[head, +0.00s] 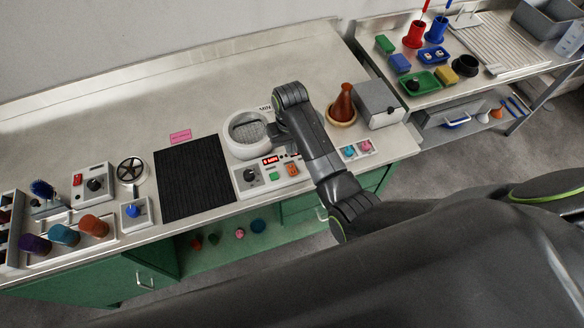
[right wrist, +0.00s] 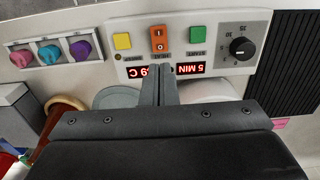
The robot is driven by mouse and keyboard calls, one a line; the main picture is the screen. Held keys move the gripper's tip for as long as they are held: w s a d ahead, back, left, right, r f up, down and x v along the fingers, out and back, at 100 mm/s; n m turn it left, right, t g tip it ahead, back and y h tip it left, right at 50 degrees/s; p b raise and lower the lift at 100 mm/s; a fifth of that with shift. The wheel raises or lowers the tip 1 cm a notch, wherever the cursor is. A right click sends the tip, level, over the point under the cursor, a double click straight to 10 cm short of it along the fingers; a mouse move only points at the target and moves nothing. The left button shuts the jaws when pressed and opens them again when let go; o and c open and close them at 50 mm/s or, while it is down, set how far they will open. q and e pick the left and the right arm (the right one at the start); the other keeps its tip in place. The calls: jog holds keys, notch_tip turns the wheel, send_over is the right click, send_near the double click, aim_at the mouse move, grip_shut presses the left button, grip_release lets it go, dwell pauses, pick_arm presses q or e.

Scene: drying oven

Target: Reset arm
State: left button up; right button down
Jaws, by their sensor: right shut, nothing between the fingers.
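My right arm reaches in over the bench in the head view. My right gripper (head: 284,136) points down beside the round white device with a mesh top (head: 233,149). In the right wrist view the two fingers (right wrist: 160,72) are together with nothing between them. Their tips overlap the near edge of the white control panel (right wrist: 130,25) in that picture; I cannot tell if they touch it. The panel has a yellow button (right wrist: 122,41), an orange rocker switch (right wrist: 159,39), a green button (right wrist: 197,34), a dial (right wrist: 241,47) and red displays. My left gripper does not show.
A brown cone-shaped vessel (head: 343,103) and a grey box (head: 378,105) stand right of the arm. Small coloured knobs (head: 366,146) sit near the front edge. A black ribbed mat (head: 190,180) lies left of the panel. The back of the bench is clear.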

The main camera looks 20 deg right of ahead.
dwell(0.4)
jog(key=shift+s+d+f, duration=0.2)
jog(key=shift+s+d, duration=0.05)
jog(key=shift+s, duration=0.05)
jog(key=s+d+m+t+h, duration=0.1)
jog(key=s+d, duration=0.5)
jog(key=s, duration=0.4)
jog(key=s+d+t, duration=0.2)
jog(key=s+d, duration=0.5)
jog(key=s, duration=0.4)
jog(key=s+d+r, duration=0.2)
jog(key=s+r, duration=0.4)
jog(key=s, duration=0.2)
notch_tip(320, 180, down, 33)
jog(key=d+b, duration=0.1)
jog(key=b, duration=0.7)
jog(key=s+f+g+b, duration=0.1)
jog(key=s+f+b, duration=0.2)
jog(key=s+f, duration=0.4)
jog(key=s+a+f+b, duration=0.1)
jog(key=s+f+b, duration=0.2)
jog(key=s+f, duration=0.4)
notch_tip(320, 180, down, 8)
jog(key=shift+s+r+g, duration=0.1)
jog(key=shift+s+g, duration=0.3)
